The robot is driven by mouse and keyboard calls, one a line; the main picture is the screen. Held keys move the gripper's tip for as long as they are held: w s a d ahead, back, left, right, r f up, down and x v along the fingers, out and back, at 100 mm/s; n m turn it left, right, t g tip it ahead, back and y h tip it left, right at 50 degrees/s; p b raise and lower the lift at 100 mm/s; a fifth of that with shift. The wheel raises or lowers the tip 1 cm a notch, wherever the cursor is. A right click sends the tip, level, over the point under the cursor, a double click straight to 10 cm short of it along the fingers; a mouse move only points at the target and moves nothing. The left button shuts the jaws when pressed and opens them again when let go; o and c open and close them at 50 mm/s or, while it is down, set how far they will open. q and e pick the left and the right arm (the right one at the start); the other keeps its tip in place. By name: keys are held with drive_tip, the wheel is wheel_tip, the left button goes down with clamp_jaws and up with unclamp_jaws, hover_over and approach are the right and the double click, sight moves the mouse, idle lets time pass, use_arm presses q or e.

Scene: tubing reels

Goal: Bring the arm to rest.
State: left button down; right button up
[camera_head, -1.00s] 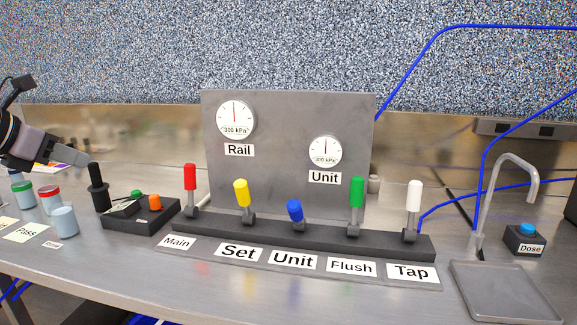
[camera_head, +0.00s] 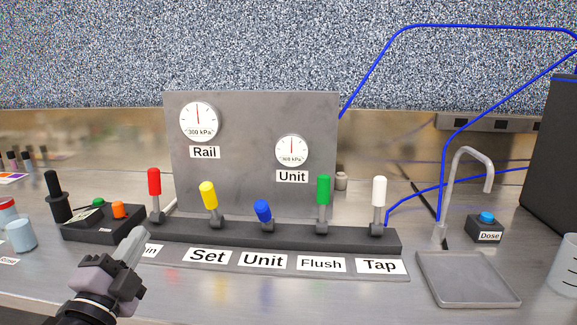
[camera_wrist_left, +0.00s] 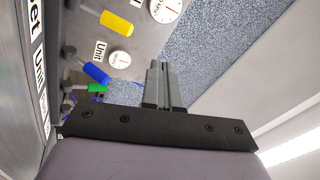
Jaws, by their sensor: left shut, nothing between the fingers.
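My left gripper (camera_head: 133,247) is at the lower left of the head view, in front of the lever panel and over the Main label. Its fingers are shut with nothing between them. The shut fingers also show in the left wrist view (camera_wrist_left: 163,84). The lever row holds a red lever (camera_head: 154,182), a yellow lever (camera_head: 209,195), a blue lever (camera_head: 263,210), a green lever (camera_head: 323,189) and a white lever (camera_head: 379,191). The blue lever is tilted toward the viewer; the red, green and white ones are upright. My right gripper is not in view.
A black box with green and orange buttons (camera_head: 118,209) sits left of the levers. A faucet (camera_head: 466,180) stands over a grey tray (camera_head: 468,278) at the right, beside a Dose button (camera_head: 486,217). Two gauges, Rail (camera_head: 199,121) and Unit (camera_head: 291,150), are on the upright panel.

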use_arm(q)
drive_tip(key=s+a+f+n+g+y, duration=0.1)
drive_tip(key=s+f+n+g+y, duration=0.3)
drive_tip(key=f, duration=0.5)
drive_tip(key=s+a+f+n+g+y, duration=0.1)
drive_tip(key=s+f+n+g, duration=0.3)
drive_tip(key=s+f+n, duration=0.3)
drive_tip(key=s+d+f+n+g+h, duration=0.1)
drive_tip(key=s+d+f+g, duration=0.1)
drive_tip(key=s+f+g, duration=0.55)
drive_tip(key=s+d+f+n+g+h, duration=0.2)
drive_tip(key=s+d+f, duration=0.15)
drive_tip(key=s, duration=0.65)
drive_tip(key=w+d+f+t+h, duration=0.1)
drive_tip(key=w+f+t, duration=0.5)
drive_tip(key=f, duration=0.3)
drive_tip(key=shift+d+f+m+t+h, duration=0.3)
drive_tip(key=shift+d+t, duration=0.05)
drive_tip(key=shift+t, duration=0.1)
